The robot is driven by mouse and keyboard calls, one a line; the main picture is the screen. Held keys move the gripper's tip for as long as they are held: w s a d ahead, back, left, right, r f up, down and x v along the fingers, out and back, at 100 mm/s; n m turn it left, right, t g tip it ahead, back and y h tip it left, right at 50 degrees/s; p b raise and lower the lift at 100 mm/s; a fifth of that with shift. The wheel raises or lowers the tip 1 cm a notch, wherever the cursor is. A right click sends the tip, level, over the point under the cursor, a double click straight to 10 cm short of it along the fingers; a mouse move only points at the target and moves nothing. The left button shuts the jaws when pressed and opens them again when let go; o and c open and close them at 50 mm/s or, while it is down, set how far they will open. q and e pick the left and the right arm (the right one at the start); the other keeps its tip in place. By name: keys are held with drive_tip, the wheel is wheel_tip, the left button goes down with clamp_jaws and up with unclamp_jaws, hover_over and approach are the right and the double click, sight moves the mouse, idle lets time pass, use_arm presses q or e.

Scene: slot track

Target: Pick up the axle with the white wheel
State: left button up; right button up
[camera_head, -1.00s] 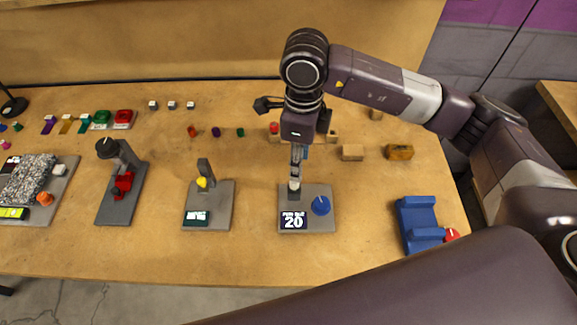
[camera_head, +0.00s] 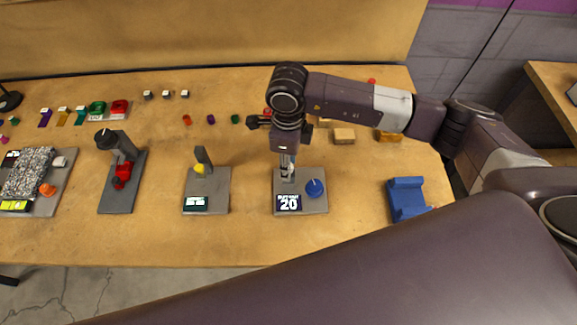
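I cannot make out the axle with the white wheel in this view; it may be too small or hidden behind my arm. My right gripper (camera_head: 282,130) hangs from the arm that comes in from the right, above the back part of the grey station with the "20" display (camera_head: 289,203). Dark finger parts show to its left and right, but the fingertips are not clear, so its opening and any held thing cannot be told. A light grey upright piece shows just below it. My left gripper is out of view.
The grey station carries a blue knob (camera_head: 314,187). A blue cradle (camera_head: 406,197) stands to the right. Wooden blocks (camera_head: 344,136) lie behind the arm. A station with a yellow part (camera_head: 200,169) and a red-clamp station (camera_head: 122,175) stand left. The front table strip is clear.

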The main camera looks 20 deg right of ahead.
clamp_jaws()
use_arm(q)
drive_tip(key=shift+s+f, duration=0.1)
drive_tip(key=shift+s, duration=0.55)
